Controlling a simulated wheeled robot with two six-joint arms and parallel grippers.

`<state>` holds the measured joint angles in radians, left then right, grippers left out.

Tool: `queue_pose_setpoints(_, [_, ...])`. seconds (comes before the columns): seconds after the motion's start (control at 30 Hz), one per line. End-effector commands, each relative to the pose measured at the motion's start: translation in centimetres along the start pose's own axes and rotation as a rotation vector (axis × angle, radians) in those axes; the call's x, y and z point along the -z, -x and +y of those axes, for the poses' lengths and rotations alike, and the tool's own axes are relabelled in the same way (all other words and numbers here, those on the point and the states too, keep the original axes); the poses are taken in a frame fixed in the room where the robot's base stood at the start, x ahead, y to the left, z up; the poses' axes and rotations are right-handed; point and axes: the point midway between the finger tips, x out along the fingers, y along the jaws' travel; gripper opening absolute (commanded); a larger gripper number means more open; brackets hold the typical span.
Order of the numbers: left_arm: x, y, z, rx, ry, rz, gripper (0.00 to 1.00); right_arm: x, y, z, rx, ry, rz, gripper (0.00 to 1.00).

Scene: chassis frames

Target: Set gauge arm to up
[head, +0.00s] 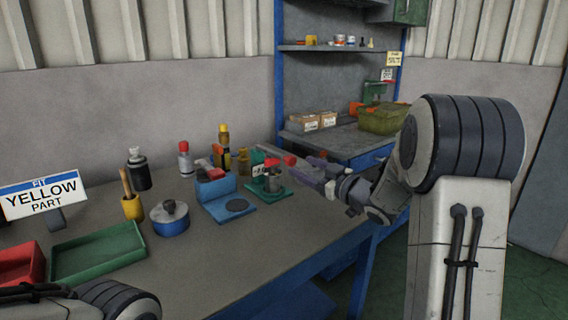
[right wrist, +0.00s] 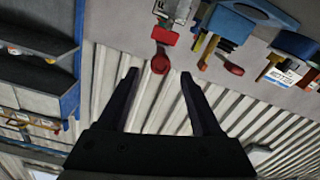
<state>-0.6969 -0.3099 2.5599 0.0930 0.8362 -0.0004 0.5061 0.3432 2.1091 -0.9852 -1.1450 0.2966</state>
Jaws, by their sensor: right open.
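The gauge arm appears to be the short lever with a red knob (head: 289,160) on a small device (head: 271,182) with a teal base, near the right end of the bench. The way the lever points is hard to tell. My right gripper (head: 303,170) is open and empty, just right of this knob. In the right wrist view the picture is turned over; the red knob (right wrist: 160,63) lies just beyond and between the tips of my open right gripper (right wrist: 159,75). They look apart. My left gripper is out of view; only part of my left arm shows.
A blue stand (head: 216,195) with a dark disc is close left of the device, with a yellow-capped bottle (head: 224,136) behind. A blue pot (head: 170,219), green tray (head: 98,252) and red bin (head: 20,264) stand farther left. The bench front (head: 260,252) is clear.

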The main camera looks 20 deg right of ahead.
Motion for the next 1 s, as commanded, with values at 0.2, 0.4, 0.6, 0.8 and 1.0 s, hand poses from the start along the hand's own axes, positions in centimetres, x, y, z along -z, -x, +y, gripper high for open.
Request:
queue_pose_setpoints(0.2, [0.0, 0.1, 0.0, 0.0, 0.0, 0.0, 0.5, 0.1, -4.3, -0.2, 0.004, 0.0, 0.001, 0.66])
queue_pose_setpoints(0.4, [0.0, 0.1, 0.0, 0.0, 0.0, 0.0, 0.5, 0.1, -7.5, -0.2, 0.002, 0.0, -0.001, 0.66])
queue_pose_setpoints(0.6, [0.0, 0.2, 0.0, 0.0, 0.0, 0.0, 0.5, 0.1, -9.1, -0.1, 0.001, -0.001, -0.001, 0.66])
queue_pose_setpoints(0.8, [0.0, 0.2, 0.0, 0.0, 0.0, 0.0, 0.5, 0.0, -9.2, -0.1, 0.0, -0.001, -0.002, 0.66])
queue_pose_setpoints(1.0, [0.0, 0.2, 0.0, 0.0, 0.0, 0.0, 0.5, 0.1, -9.2, -0.1, -0.001, -0.001, -0.002, 0.24])
